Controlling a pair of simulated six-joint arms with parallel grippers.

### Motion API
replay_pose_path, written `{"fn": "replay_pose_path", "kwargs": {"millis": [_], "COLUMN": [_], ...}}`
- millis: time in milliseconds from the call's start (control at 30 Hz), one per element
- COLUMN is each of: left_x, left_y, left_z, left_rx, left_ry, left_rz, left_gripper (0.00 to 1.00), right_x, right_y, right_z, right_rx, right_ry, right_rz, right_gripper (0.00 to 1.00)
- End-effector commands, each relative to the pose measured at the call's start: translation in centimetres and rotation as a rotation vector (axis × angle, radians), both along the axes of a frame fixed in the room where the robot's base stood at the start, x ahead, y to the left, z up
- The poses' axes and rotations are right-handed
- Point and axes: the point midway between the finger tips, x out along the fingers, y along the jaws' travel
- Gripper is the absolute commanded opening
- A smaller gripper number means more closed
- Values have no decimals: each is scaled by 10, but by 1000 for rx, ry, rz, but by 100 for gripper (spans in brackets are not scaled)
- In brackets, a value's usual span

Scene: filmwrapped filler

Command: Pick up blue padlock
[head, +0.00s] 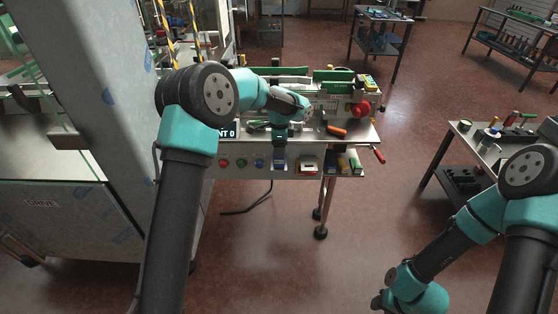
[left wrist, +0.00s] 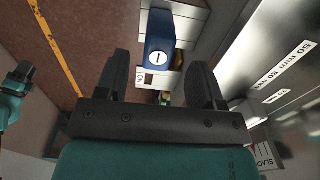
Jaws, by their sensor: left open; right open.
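A blue padlock (left wrist: 159,40) with a keyhole slot on its face is in the upper middle of the left wrist view. A brass-coloured part shows at its right side. My left gripper (left wrist: 158,78) is open, its two dark fingers pointing toward the padlock. The padlock lies ahead of the gap between the fingers, and nothing is held. In the head view my left gripper (head: 279,153) is at the front edge of the workbench; I cannot clearly tell the padlock from the gripper there. My right arm is at the lower right; its gripper is out of the picture.
The metal workbench (head: 312,167) carries a red knob (head: 361,109), an orange-handled tool (head: 336,130) and coloured front buttons. A large grey cabinet (head: 90,150) stands at the left. A side table (head: 462,140) with tools is at the right. Open floor lies between.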

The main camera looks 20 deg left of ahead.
Motion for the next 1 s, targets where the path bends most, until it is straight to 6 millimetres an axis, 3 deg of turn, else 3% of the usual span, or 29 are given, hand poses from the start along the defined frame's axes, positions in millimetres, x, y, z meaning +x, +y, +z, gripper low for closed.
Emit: {"fn": "replay_pose_path", "kwargs": {"millis": [400,900,1000], "left_x": [-3,-3,-3], "left_y": [1,1,1], "left_z": [-48,-50,-50], "left_rx": [-1,-1,-1], "left_ry": [2,1,1], "left_rz": [0,-1,-1], "left_gripper": [62,62,53], "right_x": [0,0,0], "right_y": [0,0,0], "right_z": [0,0,0], "right_rx": [0,0,0], "right_ry": [0,0,0], "right_rz": [0,0,0], "right_gripper": [43,43,43]}}
